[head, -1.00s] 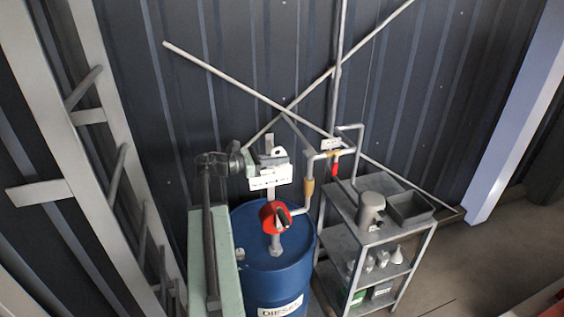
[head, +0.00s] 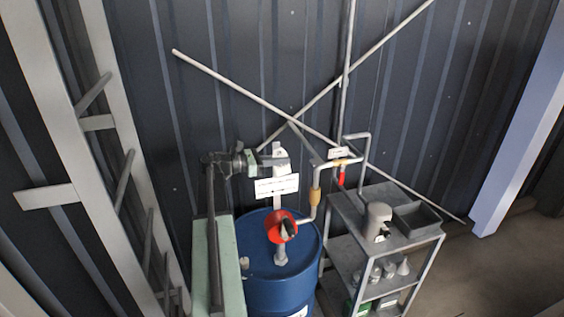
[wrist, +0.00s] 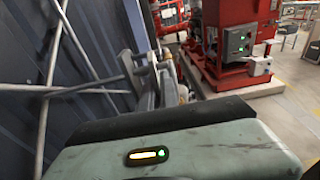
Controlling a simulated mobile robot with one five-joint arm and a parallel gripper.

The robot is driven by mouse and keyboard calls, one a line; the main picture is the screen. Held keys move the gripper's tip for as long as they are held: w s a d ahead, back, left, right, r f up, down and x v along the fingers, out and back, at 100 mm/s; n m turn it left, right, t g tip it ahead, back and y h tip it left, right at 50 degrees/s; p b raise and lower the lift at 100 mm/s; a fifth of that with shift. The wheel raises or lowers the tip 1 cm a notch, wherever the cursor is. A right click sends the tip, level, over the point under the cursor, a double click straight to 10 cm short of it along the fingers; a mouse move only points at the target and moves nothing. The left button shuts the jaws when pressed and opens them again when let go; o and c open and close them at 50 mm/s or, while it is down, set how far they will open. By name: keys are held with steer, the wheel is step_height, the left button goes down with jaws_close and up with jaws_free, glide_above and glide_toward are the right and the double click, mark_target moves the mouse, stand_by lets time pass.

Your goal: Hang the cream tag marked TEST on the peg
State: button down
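My gripper (head: 275,162) is at the left centre of the head view, pointing right, in front of the upper part of a grey post on the blue drum. Its fingers are small and blurred there, so I cannot tell whether they are open or shut, or hold anything. My pale green wrist housing fills the bottom of the wrist view. A whitish plate (head: 277,186) with unreadable print shows just below my gripper. A smaller pale label (head: 338,153) is on the pipe to the right. I cannot make out a tag marked TEST, or tell which part is the peg.
A red-bodied hand pump (head: 281,227) stands on the blue drum (head: 258,265). A grey shelf unit (head: 350,208) with a can (head: 377,222) and a tray (head: 417,217) stands to its right. Crossed braces (head: 240,90) run along the dark wall. Red machinery (wrist: 238,45) shows in the wrist view.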

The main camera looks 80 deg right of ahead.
stand_by(0.4)
steer(key=c, duration=1.5)
jaws_free()
steer(key=shift+c, duration=0.2)
steer(key=v, duration=0.7)
steer(key=shift+w+a+p, duration=0.2)
steer(key=shift+w+p, duration=0.15)
steer(key=shift+p, duration=0.05)
